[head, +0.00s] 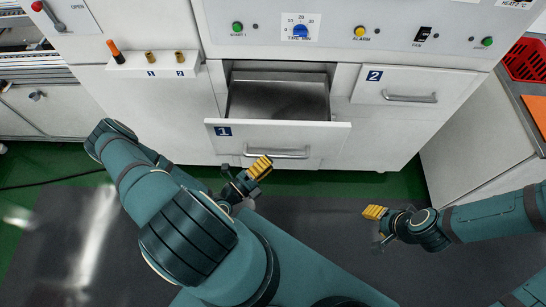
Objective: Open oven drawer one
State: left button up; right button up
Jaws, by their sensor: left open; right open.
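Oven drawer one (310,132) has a white front with a blue "1" label. It is pulled out, and its dark, empty-looking metal interior (278,98) shows. Its bar handle (278,154) is on the front. My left gripper (260,168), with yellow finger pads, is open just below and left of the handle. Whether it touches the handle is hard to tell. My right gripper (374,212) is open and empty over the dark floor mat, to the right and apart from the drawer.
Drawer two (412,84) is shut, right of drawer one. The control panel (330,22) is above. A small shelf (152,66) with an orange-handled tool (116,52) juts out at left. A counter with a red basket (526,60) stands at right.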

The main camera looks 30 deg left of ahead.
pick_arm(q)
jog(key=v, duration=0.8)
jog(key=shift+s, duration=0.35)
jog(key=s+d+f+m+g+h+b, duration=0.15)
jog(key=d+m+g+h, duration=0.25)
jog(key=d+m+g, duration=0.65)
jog(key=s+d+f+m+g+h+b, duration=0.1)
jog(key=s+d+m+g+h+b, duration=0.25)
jog(key=m+g, duration=1.1)
jog(key=w+d+m+t+y, duration=0.1)
jog(key=w+m+t+y, duration=0.3)
jog(key=w+m, duration=0.3)
jog(key=w+d+m+t+y, duration=0.2)
jog(key=w+m+t+y, duration=0.2)
jog(key=m, duration=1.1)
jog(key=w+r+b, duration=0.1)
jog(key=w, duration=0.1)
jog(key=shift+w+m, duration=0.4)
